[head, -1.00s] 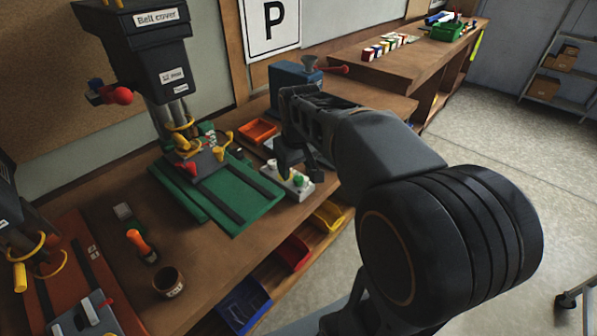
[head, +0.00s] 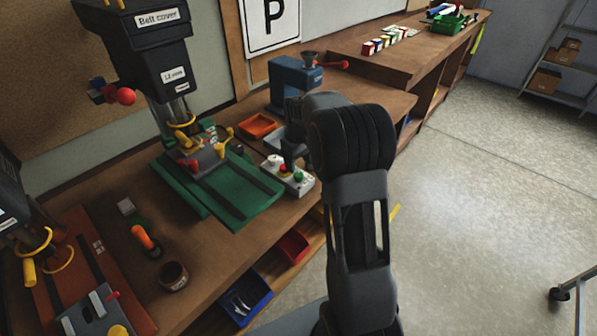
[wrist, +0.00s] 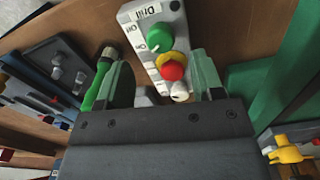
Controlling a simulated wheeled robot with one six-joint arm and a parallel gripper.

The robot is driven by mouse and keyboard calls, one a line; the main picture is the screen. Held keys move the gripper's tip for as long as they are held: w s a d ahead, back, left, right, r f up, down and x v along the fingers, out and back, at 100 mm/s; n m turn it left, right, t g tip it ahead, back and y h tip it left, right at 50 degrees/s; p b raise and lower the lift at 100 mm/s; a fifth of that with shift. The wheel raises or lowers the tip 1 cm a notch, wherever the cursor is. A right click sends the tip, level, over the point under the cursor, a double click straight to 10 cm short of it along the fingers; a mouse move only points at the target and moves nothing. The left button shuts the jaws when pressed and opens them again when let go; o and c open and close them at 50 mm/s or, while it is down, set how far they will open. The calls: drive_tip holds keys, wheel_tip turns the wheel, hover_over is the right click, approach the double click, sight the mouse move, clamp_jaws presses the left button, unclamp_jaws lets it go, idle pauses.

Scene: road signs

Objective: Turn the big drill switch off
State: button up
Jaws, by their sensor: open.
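The big drill (head: 165,65) with its green base (head: 235,205) stands on the bench in the head view. Beside its base is a light grey switch box (head: 297,184) with green, red and white parts on top. In the wrist view the box (wrist: 134,15) reads "Drill" and bears a green knob (wrist: 160,37) with On and Off labels, a red button (wrist: 172,70) on yellow, and a white part.
A blue machine (head: 290,85) and an orange tray (head: 257,126) stand behind the box. A green-handled tool (wrist: 98,85) lies close to one finger in the wrist view.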

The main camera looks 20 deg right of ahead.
sight(298, 173)
drive_tip(key=shift+f, duration=2.55)
drive_tip(key=shift+c, duration=0.3)
drive_tip(key=c, duration=0.9)
drive_tip(key=shift+o, duration=0.2)
drive_tip(key=m+b, duration=0.1)
drive_tip(key=m, duration=0.4)
drive_tip(key=shift+m, duration=0.4)
drive_tip(key=m, duration=0.5)
drive_tip(key=shift+m+b, duration=0.4)
drive_tip(key=shift+m, duration=0.3)
